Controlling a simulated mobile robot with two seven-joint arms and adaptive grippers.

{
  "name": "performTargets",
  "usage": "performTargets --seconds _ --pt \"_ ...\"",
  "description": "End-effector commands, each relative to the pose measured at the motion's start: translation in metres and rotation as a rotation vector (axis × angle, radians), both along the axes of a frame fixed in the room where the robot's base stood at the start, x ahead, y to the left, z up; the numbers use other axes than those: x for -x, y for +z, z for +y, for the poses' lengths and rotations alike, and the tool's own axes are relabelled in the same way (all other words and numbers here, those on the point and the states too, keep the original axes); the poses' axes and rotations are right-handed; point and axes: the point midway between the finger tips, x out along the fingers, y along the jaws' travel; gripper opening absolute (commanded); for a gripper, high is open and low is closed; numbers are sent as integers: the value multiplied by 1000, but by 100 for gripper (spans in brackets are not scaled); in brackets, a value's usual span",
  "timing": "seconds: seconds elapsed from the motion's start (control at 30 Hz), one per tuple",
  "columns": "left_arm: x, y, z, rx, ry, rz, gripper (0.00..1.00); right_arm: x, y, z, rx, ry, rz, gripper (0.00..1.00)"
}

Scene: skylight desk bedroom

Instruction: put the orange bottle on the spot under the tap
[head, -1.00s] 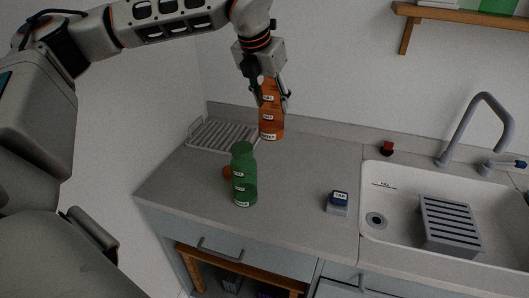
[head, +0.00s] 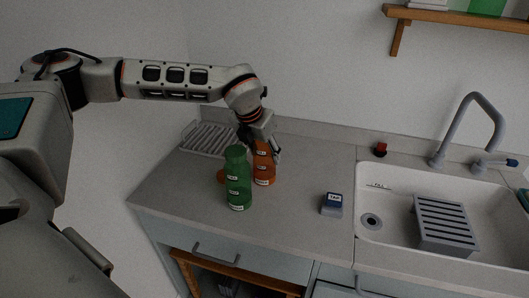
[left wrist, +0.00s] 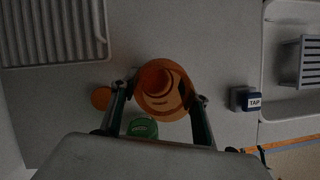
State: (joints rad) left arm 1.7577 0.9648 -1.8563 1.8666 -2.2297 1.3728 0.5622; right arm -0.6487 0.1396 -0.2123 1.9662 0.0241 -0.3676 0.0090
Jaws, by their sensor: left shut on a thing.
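The orange bottle (head: 264,170) is upright in my left gripper (head: 261,146), over the counter left of the sink. The left wrist view looks down on the bottle (left wrist: 163,91) between the two fingers (left wrist: 160,104), which are shut on it. I cannot tell whether its base touches the counter. The grey tap (head: 470,120) curves over the right part of the white sink (head: 375,200). A grey slatted stand (head: 445,228) is in the sink below the tap. My right gripper is not in view.
A green bottle (head: 238,180) stands close in front of the orange one, with a round orange thing (left wrist: 101,98) beside it. A drying rack (head: 208,139) lies behind left. A small block labelled TAP (left wrist: 250,100) sits between bottles and sink. A red-topped item (head: 380,149) stands behind the sink.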

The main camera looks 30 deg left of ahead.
Motion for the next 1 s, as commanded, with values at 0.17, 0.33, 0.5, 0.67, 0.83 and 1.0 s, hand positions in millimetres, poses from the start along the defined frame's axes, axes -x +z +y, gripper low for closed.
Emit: performTargets --seconds 0.17,0.33,0.5,0.67,0.83,1.0 --pt "0 -1 0 0 1 -2 18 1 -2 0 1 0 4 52" --pt "0 -4 0 1 1 -1 18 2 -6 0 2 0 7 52" --pt "0 -4 0 0 1 0 62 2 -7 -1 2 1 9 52" --pt "0 -4 0 0 1 -1 62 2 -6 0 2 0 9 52" --pt "0 -1 0 0 1 -1 62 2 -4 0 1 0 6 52" --pt "-5 16 -1 0 -2 -3 62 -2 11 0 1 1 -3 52"
